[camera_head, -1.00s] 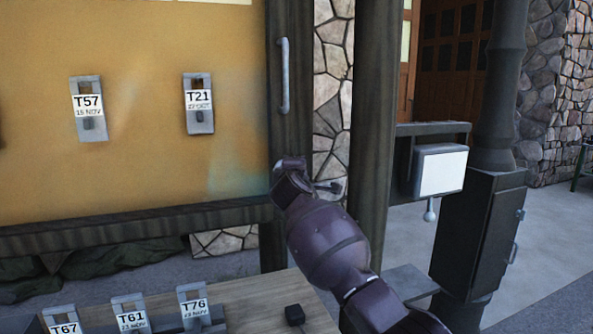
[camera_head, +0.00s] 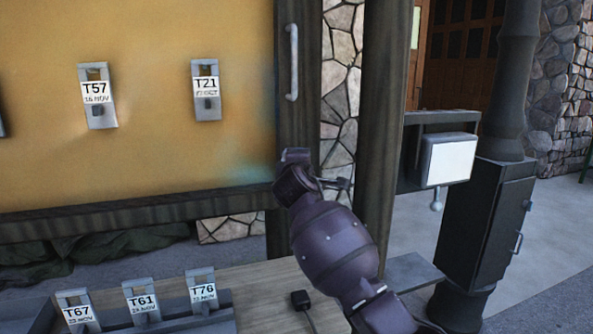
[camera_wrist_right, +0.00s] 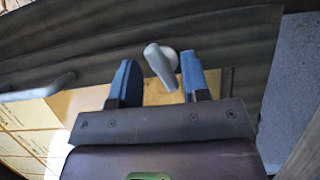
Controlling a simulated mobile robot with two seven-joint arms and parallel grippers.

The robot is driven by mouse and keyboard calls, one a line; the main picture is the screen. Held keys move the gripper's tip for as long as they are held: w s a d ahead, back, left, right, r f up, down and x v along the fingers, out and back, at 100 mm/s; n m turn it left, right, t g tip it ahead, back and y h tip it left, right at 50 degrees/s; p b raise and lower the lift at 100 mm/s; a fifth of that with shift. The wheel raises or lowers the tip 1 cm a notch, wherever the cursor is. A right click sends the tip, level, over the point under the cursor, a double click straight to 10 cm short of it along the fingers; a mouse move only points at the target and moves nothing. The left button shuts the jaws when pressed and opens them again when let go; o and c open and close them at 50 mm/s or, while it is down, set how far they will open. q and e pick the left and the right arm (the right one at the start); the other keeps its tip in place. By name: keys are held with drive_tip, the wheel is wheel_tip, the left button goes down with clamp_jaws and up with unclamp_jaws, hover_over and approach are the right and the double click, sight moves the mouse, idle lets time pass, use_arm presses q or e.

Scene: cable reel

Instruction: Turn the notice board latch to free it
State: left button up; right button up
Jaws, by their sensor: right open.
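The notice board (camera_head: 150,150) is a yellow panel in a dark wood frame, with a grey bar handle (camera_head: 292,62) on its right upright. In the right wrist view the latch (camera_wrist_right: 160,66) is a short grey lever on a round pivot against the dark frame. My right gripper (camera_head: 295,174) is at the lower part of that upright, below the handle. In the wrist view its two blue fingers (camera_wrist_right: 157,78) are apart, with the lever between their tips; contact cannot be told. In the head view I cannot make out the latch near my gripper. My left gripper is out of view.
Tags T57 (camera_head: 97,96) and T21 (camera_head: 206,90) hang on the board. A wooden table (camera_head: 262,290) below holds more tags and a small black block (camera_head: 301,300). A wooden post (camera_head: 381,130) and a dark cabinet (camera_head: 485,225) stand to the right.

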drive_tip(key=s, duration=0.6)
drive_tip(key=shift+s+a, duration=0.4)
drive_tip(key=shift+a, duration=0.05)
